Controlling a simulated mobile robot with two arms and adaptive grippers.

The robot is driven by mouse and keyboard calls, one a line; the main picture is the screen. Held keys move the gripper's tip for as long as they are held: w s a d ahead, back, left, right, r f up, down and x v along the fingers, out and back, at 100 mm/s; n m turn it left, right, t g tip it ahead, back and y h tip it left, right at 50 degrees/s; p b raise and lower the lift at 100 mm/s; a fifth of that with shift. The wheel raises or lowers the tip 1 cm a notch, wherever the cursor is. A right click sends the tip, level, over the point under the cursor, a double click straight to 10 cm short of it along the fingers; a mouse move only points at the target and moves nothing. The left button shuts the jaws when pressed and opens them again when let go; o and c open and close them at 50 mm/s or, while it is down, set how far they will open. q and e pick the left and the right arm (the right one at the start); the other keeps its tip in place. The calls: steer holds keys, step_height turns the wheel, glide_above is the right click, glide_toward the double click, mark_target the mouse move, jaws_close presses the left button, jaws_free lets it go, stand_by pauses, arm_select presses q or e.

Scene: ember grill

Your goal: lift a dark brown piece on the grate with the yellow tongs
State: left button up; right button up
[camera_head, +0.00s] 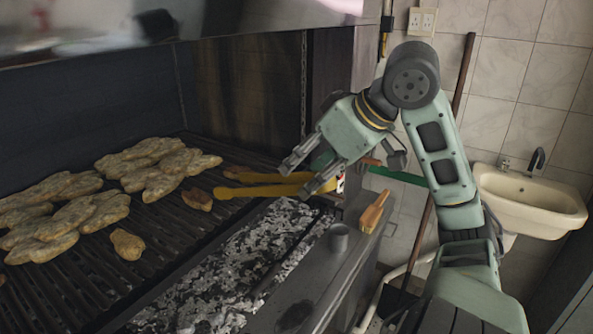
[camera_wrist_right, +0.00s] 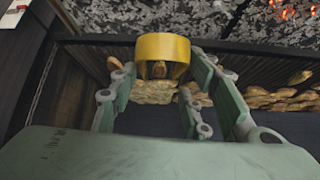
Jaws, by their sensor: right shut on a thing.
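My right gripper (camera_head: 305,172) is shut on the yellow tongs (camera_head: 265,189) and holds them out over the right part of the grate (camera_head: 165,235). The tongs' two arms point left, apart at their tips. In the right wrist view the tongs (camera_wrist_right: 163,46) show as a yellow band between my fingers (camera_wrist_right: 163,85). A brown piece (camera_head: 197,199) lies on the grate just left of the tips. A darker piece (camera_head: 237,170) lies behind the tongs, partly hidden. Another brown piece (camera_head: 127,244) lies nearer the front. I cannot tell whether the tongs touch any piece. My left gripper is out of view.
Several pale golden pieces (camera_head: 65,220) cover the left and back of the grate. Ash and embers (camera_head: 235,265) lie right of the grate. A small grey cup (camera_head: 339,237) and a wooden-handled item (camera_head: 374,212) are on the ledge. A sink (camera_head: 530,200) is at right.

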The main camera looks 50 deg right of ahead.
steer(key=s+d+p, duration=0.1)
steer(key=s+p, duration=1.1)
steer(key=s, duration=1)
steer(key=shift+s+d, duration=0.15)
steer(key=shift+d, duration=0.2)
